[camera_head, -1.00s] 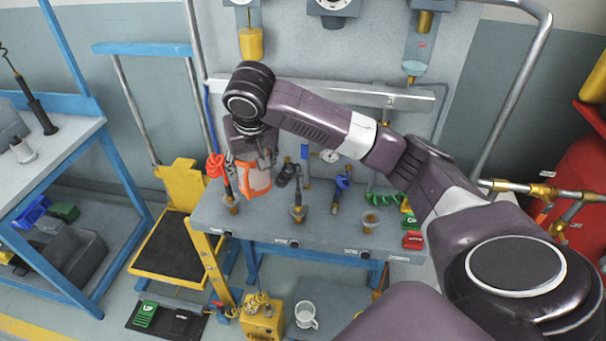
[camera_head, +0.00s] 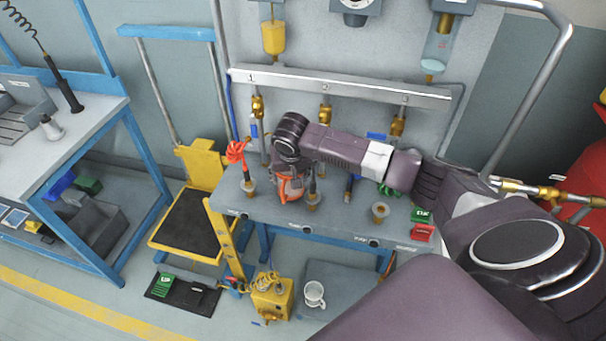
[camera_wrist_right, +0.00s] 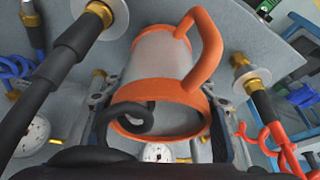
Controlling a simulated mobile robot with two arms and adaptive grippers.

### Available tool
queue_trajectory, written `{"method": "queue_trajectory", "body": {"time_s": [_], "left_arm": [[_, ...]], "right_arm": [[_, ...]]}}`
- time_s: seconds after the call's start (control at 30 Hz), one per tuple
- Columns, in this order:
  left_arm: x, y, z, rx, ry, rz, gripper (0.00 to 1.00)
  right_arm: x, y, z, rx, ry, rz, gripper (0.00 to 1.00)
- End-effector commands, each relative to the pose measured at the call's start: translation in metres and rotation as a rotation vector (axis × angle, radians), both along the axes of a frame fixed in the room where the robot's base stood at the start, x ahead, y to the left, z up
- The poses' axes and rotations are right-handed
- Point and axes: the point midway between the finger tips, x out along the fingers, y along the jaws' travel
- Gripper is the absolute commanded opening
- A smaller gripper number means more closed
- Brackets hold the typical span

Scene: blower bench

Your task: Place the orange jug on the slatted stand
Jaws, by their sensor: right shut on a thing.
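The orange jug (camera_head: 291,188) has an orange rim and handle around a pale grey body. My right gripper (camera_head: 287,168) is shut on it above the left part of the grey hose bench. In the right wrist view the jug (camera_wrist_right: 165,65) sits between the fingers of my right gripper (camera_wrist_right: 163,112), its open rim towards the camera and its handle to the right. A dark hose loop shows at its mouth. A grey piece with slat-like lines (camera_head: 14,128) lies on the left table; I cannot tell whether it is the slatted stand. My left gripper is not in view.
A red coiled hose (camera_head: 237,152) and a black hose (camera_head: 312,184) stand close on either side of the jug. Green and red blocks (camera_head: 422,224) lie at the bench's right end. A yellow cart (camera_head: 192,222) stands between bench and left table.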

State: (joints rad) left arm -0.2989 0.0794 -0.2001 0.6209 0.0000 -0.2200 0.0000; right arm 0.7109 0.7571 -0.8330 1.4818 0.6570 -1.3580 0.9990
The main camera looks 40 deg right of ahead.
Motion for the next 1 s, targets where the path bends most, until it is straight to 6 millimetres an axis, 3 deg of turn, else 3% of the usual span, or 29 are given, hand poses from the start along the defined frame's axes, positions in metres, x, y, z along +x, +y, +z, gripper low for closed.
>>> {"method": "queue_trajectory", "body": {"time_s": [0.27, 0.4, 0.77, 0.8, 0.93, 1.0], "left_arm": [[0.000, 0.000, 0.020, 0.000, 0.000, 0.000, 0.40], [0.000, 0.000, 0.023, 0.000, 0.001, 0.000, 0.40], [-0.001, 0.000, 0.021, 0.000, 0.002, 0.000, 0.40], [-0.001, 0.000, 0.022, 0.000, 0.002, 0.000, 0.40], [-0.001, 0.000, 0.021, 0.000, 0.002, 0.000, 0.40], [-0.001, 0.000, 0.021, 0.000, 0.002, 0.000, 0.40]], "right_arm": [[-0.014, -0.041, 0.003, -0.003, 0.001, -0.003, 0.25], [-0.012, -0.037, -0.011, 0.001, 0.000, 0.000, 0.25], [-0.012, -0.037, -0.015, 0.000, 0.000, -0.001, 0.25], [-0.012, -0.038, -0.015, 0.000, -0.001, 0.000, 0.55], [-0.012, -0.038, -0.015, 0.000, -0.001, 0.000, 0.69], [-0.012, -0.037, -0.015, 0.000, 0.000, 0.000, 0.69]]}}
